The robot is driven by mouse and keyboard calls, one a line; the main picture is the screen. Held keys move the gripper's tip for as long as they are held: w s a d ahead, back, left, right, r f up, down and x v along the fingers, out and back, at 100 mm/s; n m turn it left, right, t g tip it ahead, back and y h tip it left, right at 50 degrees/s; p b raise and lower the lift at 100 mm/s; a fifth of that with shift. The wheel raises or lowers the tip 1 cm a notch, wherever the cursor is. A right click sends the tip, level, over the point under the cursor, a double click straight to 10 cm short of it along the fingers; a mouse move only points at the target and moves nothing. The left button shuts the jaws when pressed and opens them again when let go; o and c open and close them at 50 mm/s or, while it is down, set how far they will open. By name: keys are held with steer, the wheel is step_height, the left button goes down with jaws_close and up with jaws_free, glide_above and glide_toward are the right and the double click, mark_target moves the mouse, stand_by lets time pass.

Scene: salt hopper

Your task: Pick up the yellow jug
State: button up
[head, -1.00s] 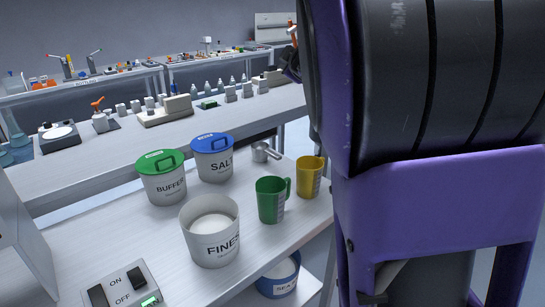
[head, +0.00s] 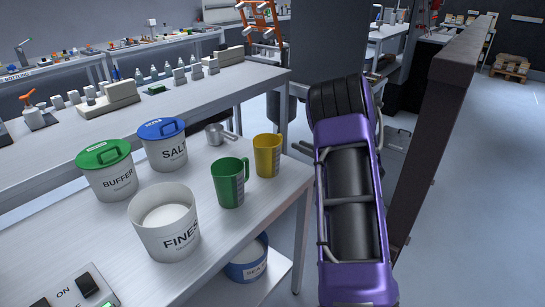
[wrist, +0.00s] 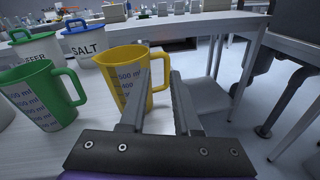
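The yellow jug (head: 267,157) stands upright at the right end of the white bench, next to the green jug (head: 229,188). In the wrist view the yellow jug (wrist: 121,72) is just ahead and left of centre, its handle on the right side. My gripper (wrist: 160,82) is open, its two fingers spread, with the jug's handle showing between the fingertips. The left finger overlaps part of the jug. I cannot tell whether the fingers reach around the handle or touch it. My gripper does not show clearly in the head view.
The fines tub (head: 165,225), buffer tub (head: 107,172), salt tub (head: 163,146) and a metal scoop (head: 218,134) share the bench. A blue tub (head: 247,262) is on the shelf below. A second bench (head: 70,140) stands behind. Floor is open at far right.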

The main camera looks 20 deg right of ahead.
steer(key=shift+s+d+f+n+t, duration=0.3)
steer(key=shift+s+d+f+n, duration=0.3)
steer(key=shift+s+d+f, duration=0.3)
steer(key=x, duration=1.2)
steer(key=shift+d+f, duration=0.1)
steer(key=shift+f, duration=0.15)
steer(key=shift+c, duration=0.3)
jaws_close()
steer(key=shift+r, duration=0.1)
